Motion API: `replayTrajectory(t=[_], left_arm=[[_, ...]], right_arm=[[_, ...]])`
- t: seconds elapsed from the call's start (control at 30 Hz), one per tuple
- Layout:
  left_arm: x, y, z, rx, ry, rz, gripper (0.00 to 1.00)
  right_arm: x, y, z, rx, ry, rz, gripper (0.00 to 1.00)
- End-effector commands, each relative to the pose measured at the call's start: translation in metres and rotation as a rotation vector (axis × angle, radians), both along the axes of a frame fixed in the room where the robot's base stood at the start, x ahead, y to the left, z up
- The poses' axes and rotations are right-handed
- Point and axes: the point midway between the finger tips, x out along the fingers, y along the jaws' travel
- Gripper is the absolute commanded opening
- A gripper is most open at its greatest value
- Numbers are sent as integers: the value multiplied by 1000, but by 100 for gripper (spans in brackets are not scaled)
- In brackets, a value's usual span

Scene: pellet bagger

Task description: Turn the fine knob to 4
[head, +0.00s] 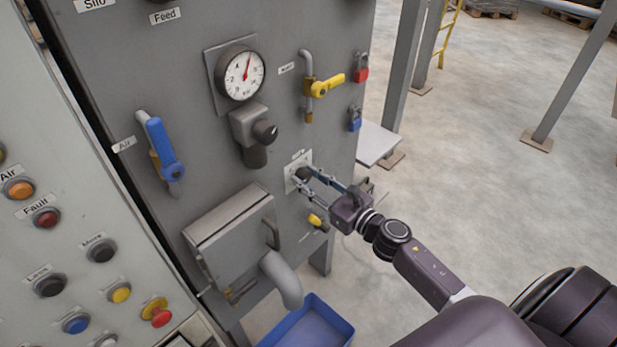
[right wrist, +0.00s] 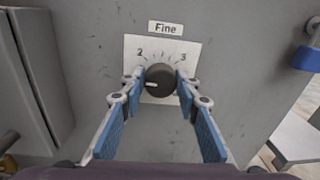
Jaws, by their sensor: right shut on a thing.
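The fine knob (right wrist: 161,76) is a round black knob on a white dial plate (right wrist: 133,50) under a "Fine" label (right wrist: 166,28). In the right wrist view, 2 shows at the plate's upper left and 3 at its upper right; the lower scale is hidden by the fingers. The knob's white mark points left, slightly down. My right gripper (right wrist: 160,88) is shut on the knob, one blue-padded finger on each side. In the head view the knob (head: 304,174) is partly covered by the right gripper (head: 305,181). My left gripper is not in view.
A round gauge (head: 241,76), a blue-handled valve (head: 164,150) and a yellow-handled valve (head: 326,86) are on the same grey panel. Padlocks (head: 361,68) hang at its right edge. A box with a spout (head: 283,280) juts out lower left above a blue bin (head: 312,325).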

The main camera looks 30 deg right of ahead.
Motion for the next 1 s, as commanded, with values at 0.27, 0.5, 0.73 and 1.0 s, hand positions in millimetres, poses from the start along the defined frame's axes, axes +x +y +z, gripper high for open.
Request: replayTrajectory(t=[0.27, 0.5, 0.73, 1.0], left_arm=[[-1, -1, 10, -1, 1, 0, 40], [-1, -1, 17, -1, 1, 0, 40], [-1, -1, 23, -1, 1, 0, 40], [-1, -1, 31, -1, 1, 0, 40]], right_arm=[[0, -1, 2, 249, 88, 0, 5], [1, -1, 2, 465, 162, 0, 5], [1, -2, 3, 670, 234, 0, 5], [1, -3, 2, 913, 319, -1, 5]])
